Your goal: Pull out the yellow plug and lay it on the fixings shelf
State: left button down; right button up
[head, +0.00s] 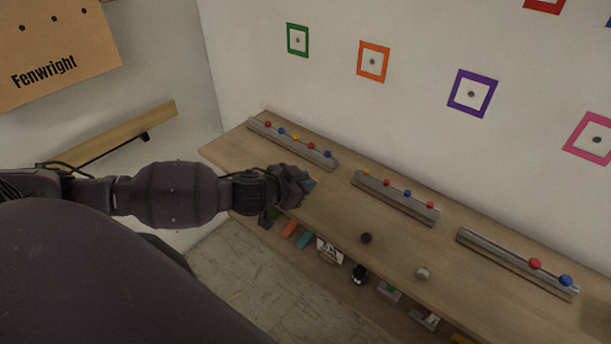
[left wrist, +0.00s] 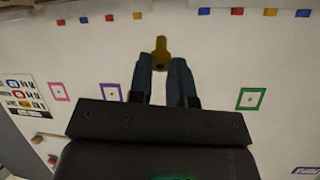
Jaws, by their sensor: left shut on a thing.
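In the left wrist view the yellow plug (left wrist: 160,50) is between the tips of my left gripper (left wrist: 160,72), which is shut on it. The white wall shows behind the plug, with no socket visible around it. In the head view my left gripper (head: 308,184) is over the left part of a long wooden shelf (head: 325,205); its fingertips are small there and the plug is not distinguishable. No label marks this as the fixings shelf. My right gripper is not in view.
Three grey rails with coloured balls stand on the shelf: left (head: 290,144), middle (head: 395,197) and right (head: 515,263). Several coloured square frames, including an orange one (head: 373,61), are on the wall.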

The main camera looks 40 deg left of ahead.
pick_arm(q)
jog(key=shift+s+f+m+g, duration=0.1)
jog(key=shift+f+m+g, duration=0.3)
jog(key=shift+f+g, duration=0.35)
jog(key=shift+f, duration=1.4)
jog(key=shift+f+b, duration=0.6)
jog(key=shift+f, duration=0.45)
jog(key=c, duration=1)
grip_release()
